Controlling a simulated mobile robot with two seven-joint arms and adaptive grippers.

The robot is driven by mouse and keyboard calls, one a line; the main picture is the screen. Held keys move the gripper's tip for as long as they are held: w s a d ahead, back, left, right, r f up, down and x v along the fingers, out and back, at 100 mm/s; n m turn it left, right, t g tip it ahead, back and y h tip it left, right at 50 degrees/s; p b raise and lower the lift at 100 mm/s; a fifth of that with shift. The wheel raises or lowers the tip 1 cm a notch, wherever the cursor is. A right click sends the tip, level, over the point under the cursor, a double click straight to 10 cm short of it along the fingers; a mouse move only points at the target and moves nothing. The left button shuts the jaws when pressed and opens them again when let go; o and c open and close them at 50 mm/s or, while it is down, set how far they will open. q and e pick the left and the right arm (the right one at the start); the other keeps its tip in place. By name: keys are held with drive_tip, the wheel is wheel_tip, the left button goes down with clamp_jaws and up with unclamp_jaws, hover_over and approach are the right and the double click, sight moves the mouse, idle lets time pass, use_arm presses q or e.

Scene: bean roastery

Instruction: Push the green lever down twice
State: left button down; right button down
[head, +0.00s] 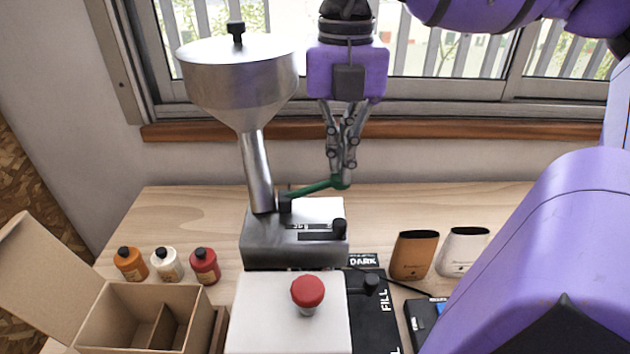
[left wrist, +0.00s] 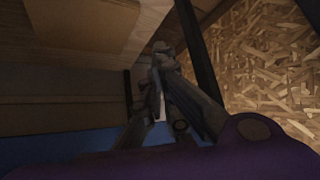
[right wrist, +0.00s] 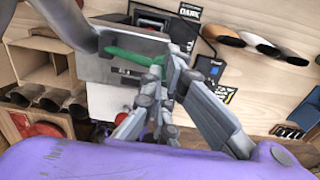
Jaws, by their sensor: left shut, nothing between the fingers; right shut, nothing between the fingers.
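The green lever (head: 316,187) sticks out to the right from the grey metal base (head: 262,250) of the hopper machine. My right gripper (head: 341,180) is shut and empty, pointing down, with its fingertips at the lever's outer end. Whether they touch the lever or sit just above it I cannot tell. The lever (right wrist: 132,57) also shows in the right wrist view, with the shut fingers (right wrist: 158,62) by its end. My left gripper (left wrist: 160,50) is shut and empty in the left wrist view, in a dim place beside a chipboard panel; it is outside the head view.
The steel hopper (head: 236,85) rises to the left of my right gripper. A red knob (head: 307,291) stands on a white box in front. The table's back right is clear.

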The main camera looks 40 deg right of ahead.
sight(338, 176)
drive_tip(key=shift+f, duration=1.95)
drive_tip(key=shift+r, duration=3.05)
drive_tip(key=shift+f, duration=0.1)
